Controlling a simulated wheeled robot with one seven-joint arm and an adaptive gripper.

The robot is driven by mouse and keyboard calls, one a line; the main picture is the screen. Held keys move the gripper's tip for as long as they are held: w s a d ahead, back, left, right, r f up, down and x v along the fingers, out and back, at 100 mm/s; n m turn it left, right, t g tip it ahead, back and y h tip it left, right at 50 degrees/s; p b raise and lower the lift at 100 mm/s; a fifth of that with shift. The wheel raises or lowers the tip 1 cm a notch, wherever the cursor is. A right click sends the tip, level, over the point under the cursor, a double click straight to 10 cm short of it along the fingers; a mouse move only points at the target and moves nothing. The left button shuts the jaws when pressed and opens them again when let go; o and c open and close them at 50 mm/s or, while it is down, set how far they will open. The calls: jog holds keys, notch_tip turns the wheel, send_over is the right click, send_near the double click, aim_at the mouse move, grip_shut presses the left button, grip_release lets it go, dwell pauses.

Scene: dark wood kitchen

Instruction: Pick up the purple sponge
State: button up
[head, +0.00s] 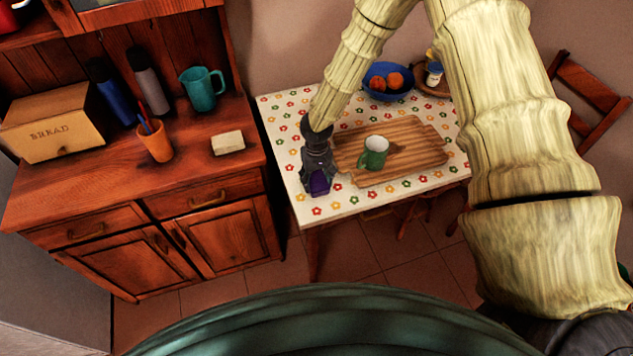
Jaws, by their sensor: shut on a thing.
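The purple sponge (319,183) shows as a small purple patch between the fingers of my gripper (318,186), near the left front corner of the table. My gripper is dark, points down and is shut on the sponge. The fingers hide much of the sponge. I cannot tell whether the sponge touches the tabletop or is held just above it.
A wooden board (415,150) with a green and white mug (374,153) lies right of my gripper on the flowered tablecloth (284,118). A blue bowl (374,93) of fruit stands behind. The wooden cabinet (90,205) at left holds a bread box (52,125), bottles, a teal jug (203,88) and a pale block (228,142).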

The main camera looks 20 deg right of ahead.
jog(key=shift+r, duration=0.1)
jog(key=shift+r+b, duration=0.4)
jog(key=shift+r, duration=0.05)
jog(key=shift+r+b, duration=0.5)
jog(key=shift+r, duration=0.45)
jog(key=s+d+r+b, duration=0.1)
jog(key=s+d+b, duration=0.1)
jog(key=s, duration=0.5)
jog(key=s+d+r+b, duration=0.1)
jog(key=s+d+b, duration=0.2)
jog(key=s, duration=0.4)
jog(key=shift+s+d, duration=0.35)
jog(key=shift+d, duration=0.4)
